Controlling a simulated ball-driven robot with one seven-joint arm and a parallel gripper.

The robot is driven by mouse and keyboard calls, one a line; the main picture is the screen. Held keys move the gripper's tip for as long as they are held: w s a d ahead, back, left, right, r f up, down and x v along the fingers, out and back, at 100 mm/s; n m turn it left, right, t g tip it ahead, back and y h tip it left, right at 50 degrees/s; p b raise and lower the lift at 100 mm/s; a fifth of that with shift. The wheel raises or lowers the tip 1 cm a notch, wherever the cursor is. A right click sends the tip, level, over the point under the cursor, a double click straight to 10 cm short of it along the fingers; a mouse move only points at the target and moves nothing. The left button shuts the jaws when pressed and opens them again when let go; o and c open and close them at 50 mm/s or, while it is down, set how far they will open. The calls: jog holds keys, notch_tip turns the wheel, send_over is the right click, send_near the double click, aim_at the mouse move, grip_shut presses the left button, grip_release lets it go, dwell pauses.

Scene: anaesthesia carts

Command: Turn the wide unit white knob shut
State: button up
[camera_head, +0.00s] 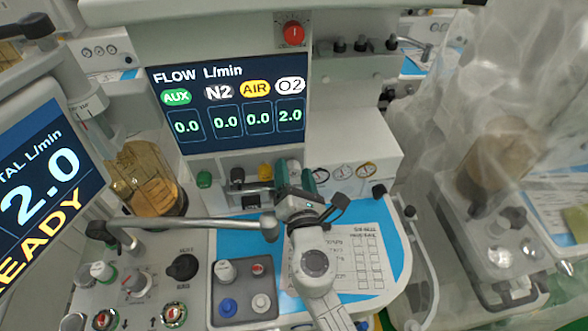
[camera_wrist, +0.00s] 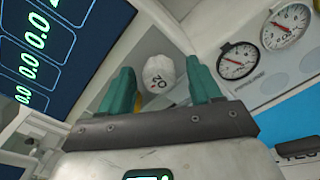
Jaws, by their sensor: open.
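The wide unit's flow screen (camera_head: 228,103) reads 2.0 under the white O2 label and 0.0 under AUX, N2 and AIR. The white knob (camera_wrist: 158,73), marked O2, is at the right end of the knob row below that screen. In the head view it is mostly hidden behind my gripper (camera_head: 295,178). In the wrist view my gripper (camera_wrist: 160,82) is open, with one green finger on each side of the white knob. A gap shows between the knob and the fingers; how deep the fingers reach around it is unclear.
Green (camera_head: 204,179), black (camera_head: 237,175) and yellow (camera_head: 265,170) knobs sit left of the white one. Round gauges (camera_wrist: 290,24) lie close on its right. A red knob (camera_head: 293,33) is above the screen. A blue worktop with a paper sheet (camera_head: 362,255) lies below.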

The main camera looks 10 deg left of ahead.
jog(key=shift+w+a, duration=0.15)
jog(key=shift+w, duration=0.35)
jog(key=shift+c, duration=0.2)
jog(key=c, duration=1)
jog(key=shift+m+b, duration=0.3)
